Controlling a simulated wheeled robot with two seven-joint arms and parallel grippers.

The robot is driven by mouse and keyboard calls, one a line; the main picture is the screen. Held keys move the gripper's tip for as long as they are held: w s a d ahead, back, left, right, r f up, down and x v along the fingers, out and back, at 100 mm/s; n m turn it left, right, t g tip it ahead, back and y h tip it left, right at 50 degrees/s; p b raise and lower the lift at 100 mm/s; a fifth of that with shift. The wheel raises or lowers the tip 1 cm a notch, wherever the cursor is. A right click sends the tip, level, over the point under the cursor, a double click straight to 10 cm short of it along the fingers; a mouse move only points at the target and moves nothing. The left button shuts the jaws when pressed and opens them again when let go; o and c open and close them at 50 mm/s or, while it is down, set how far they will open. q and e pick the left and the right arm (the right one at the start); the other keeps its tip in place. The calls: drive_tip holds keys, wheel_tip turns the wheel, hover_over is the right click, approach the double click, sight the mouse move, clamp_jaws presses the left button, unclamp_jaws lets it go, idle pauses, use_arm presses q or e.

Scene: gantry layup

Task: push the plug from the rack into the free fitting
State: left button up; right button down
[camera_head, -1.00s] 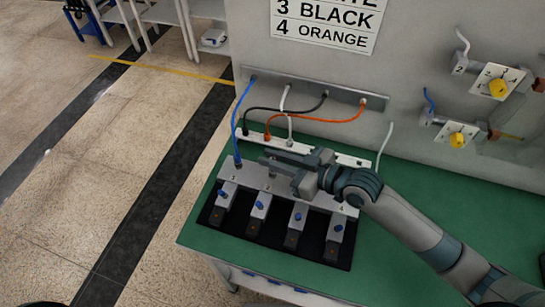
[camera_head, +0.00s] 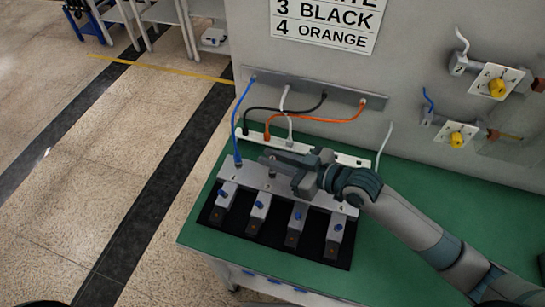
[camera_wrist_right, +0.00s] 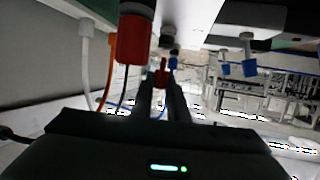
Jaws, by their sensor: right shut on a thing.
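My right gripper (camera_head: 270,161) reaches in from the right over the grey fitting block (camera_head: 262,180). In the right wrist view its fingers (camera_wrist_right: 161,92) are shut on a small red piece (camera_wrist_right: 161,73), which I take for a plug; whether it sits in a fitting cannot be told. A larger red cylinder (camera_wrist_right: 135,38) is nearer, beside the fingers. The blue cable (camera_head: 238,115) ends at the block's left end. The white rack strip (camera_head: 340,158) behind carries the ends of black (camera_head: 285,109), orange (camera_head: 315,119) and white (camera_head: 284,102) cables. My gripper hides part of the block. My left gripper is not in view.
Several blue-knobbed valves (camera_head: 258,204) sit on a black mat (camera_head: 315,249) in front. A panel with a colour list (camera_head: 325,25) stands behind. Yellow-knobbed fittings (camera_head: 457,140) are mounted at the right. The green table (camera_head: 400,260) is clear at the right front, apart from my arm.

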drive_tip(key=shift+f+b, duration=1)
drive_tip(key=shift+f, duration=0.45)
drive_tip(key=c, duration=1.6)
unclamp_jaws()
drive_tip(key=shift+c, duration=0.2)
drive_tip(key=b+v, duration=0.4)
drive_tip(key=v, duration=1.1)
drive_tip(key=shift+s+d+b, duration=0.1)
drive_tip(key=shift+d+b, duration=0.2)
drive_tip(key=shift+v, duration=0.9)
drive_tip(key=shift+r, duration=0.1)
